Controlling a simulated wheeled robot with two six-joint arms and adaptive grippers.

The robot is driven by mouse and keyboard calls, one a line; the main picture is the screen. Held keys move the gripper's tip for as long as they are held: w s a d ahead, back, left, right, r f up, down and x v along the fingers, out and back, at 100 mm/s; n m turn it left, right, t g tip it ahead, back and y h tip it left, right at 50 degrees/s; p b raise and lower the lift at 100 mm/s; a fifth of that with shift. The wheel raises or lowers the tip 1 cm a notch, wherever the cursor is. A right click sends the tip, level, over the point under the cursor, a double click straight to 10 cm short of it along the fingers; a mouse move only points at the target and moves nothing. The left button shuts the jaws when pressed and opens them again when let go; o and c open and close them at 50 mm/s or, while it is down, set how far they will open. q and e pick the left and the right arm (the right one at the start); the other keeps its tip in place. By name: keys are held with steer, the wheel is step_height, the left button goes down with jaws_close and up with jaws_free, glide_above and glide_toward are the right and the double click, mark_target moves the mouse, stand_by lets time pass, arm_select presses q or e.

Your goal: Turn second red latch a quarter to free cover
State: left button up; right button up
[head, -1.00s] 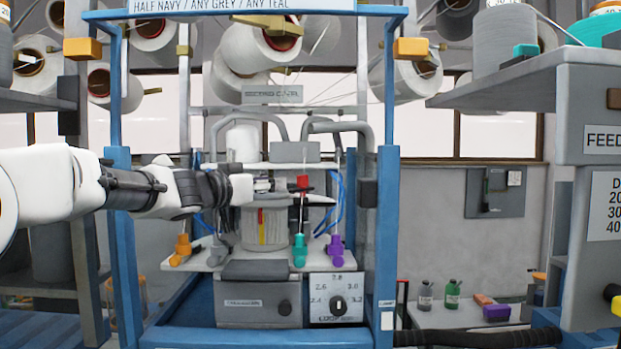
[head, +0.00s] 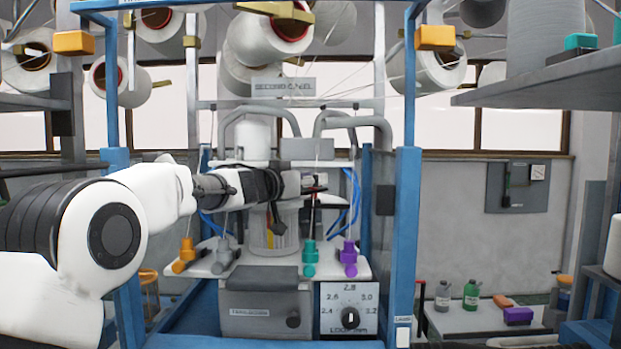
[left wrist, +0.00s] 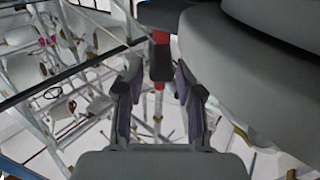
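My left gripper (head: 312,183) reaches in from the left, in front of the grey knitting machine, above the canister (head: 258,238) with a yellow and red stripe. In the left wrist view its two fingers (left wrist: 158,75) stand apart. A red latch (left wrist: 160,38) with a dark block shows between the fingertips, with gaps on both sides; I cannot tell whether a finger touches it. In the head view the latch is mostly hidden by the gripper. A large grey rounded body (left wrist: 245,75) lies close on the right in the wrist view; I cannot tell whether it is the cover. My right gripper is not in view.
Blue posts (head: 405,220) flank the machine. Orange, grey, teal (head: 309,255) and purple (head: 348,258) knobs stand along the white shelf below the gripper. A grey box and dial panel (head: 350,308) sit lower. Yarn cones hang above.

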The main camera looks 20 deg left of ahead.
arm_select(q)
steer(key=shift+s, duration=0.15)
jaws_close()
steer(key=shift+d+f+n+t+y+b, duration=0.15)
steer(key=shift+n+t+y+b, duration=0.15)
steer(key=shift+n+y+b, duration=0.45)
steer(key=shift+d+n+y+b, duration=0.15)
steer(key=shift+n+y+b, duration=1.35)
steer(key=shift+y+b, duration=0.95)
steer(key=shift+d+n+y+b, duration=0.15)
steer(key=shift+n+y+b, duration=1.3)
steer(key=shift+y+b, duration=0.95)
